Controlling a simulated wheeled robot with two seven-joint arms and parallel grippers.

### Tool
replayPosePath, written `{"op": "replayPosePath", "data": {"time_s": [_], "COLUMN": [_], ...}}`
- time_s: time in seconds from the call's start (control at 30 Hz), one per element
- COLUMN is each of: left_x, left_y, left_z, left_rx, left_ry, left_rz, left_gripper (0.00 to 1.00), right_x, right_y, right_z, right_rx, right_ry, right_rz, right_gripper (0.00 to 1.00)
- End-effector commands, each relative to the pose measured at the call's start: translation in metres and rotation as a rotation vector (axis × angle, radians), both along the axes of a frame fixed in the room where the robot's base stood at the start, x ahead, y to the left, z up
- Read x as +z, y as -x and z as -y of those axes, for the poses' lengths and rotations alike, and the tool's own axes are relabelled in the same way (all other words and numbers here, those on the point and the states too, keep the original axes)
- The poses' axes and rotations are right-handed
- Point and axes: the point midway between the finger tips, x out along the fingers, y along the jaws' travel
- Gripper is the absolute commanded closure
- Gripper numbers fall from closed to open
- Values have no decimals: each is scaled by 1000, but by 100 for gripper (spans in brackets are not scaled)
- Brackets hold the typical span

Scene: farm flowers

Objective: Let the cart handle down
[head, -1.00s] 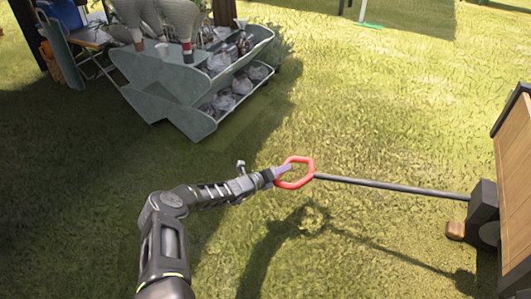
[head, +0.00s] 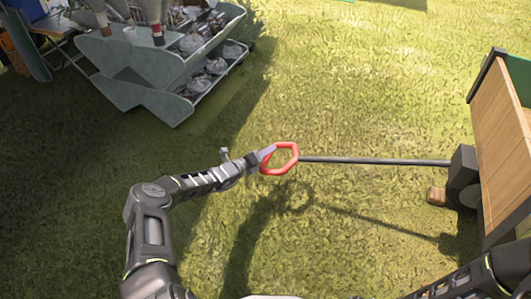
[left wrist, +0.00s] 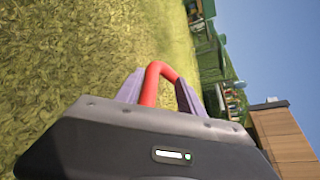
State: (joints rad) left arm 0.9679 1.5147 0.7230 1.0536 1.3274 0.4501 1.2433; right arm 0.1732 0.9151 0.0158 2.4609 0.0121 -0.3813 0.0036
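The cart handle is a red ring (head: 281,158) at the end of a dark straight pole (head: 375,161), which runs right to the wooden cart (head: 503,135). The ring is held up off the grass; its shadow lies apart below it. My left gripper (head: 266,153) is at the ring's left side. In the left wrist view the red handle (left wrist: 153,80) runs between the two purple fingers of my left gripper (left wrist: 160,82), which are closed around it. My right arm shows at the bottom right of the head view, but its gripper is out of view.
A grey-green tiered stand (head: 165,70) with bagged goods is at the upper left. The grass (head: 340,90) around and below the handle is clear.

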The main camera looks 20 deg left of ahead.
Motion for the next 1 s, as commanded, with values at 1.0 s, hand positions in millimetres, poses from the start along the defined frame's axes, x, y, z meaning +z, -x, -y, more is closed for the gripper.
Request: {"op": "replayPosePath", "data": {"time_s": [1.0], "left_x": [18], "left_y": [73], "left_z": [-22], "left_rx": [0], "left_ry": [0], "left_rz": [0], "left_gripper": [57], "right_x": [42], "right_y": [8], "right_z": [-2], "right_rx": [7], "right_ry": [6], "right_rz": [-7], "right_gripper": [100]}}
